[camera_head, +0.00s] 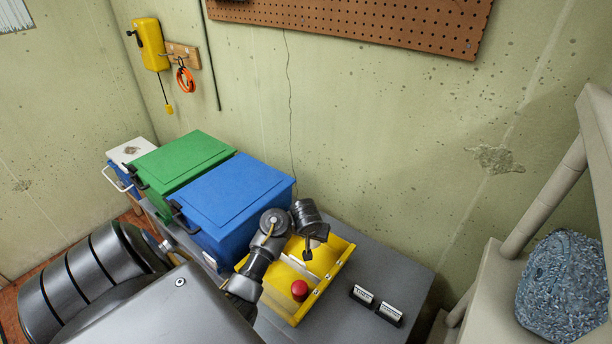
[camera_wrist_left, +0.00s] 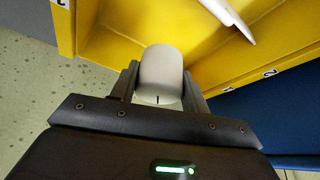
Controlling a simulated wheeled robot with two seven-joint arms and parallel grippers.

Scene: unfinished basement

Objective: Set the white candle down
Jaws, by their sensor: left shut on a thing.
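My left gripper (camera_head: 310,246) hangs over the back part of a yellow tray (camera_head: 340,264) on the grey table. In the left wrist view the gripper (camera_wrist_left: 160,88) is shut on the white candle (camera_wrist_left: 160,70), a pale rounded piece with a short dark line on its near side. The candle shows in front of the tray (camera_wrist_left: 110,45); whether it touches the tray floor I cannot tell. In the head view the gripper mostly hides the candle. My right gripper is not in view.
A red ball (camera_head: 300,289) is in the tray, and a thin white object (camera_wrist_left: 232,14) also lies there. A blue bin (camera_head: 225,195) and a green bin (camera_head: 185,160) stand left of the tray.

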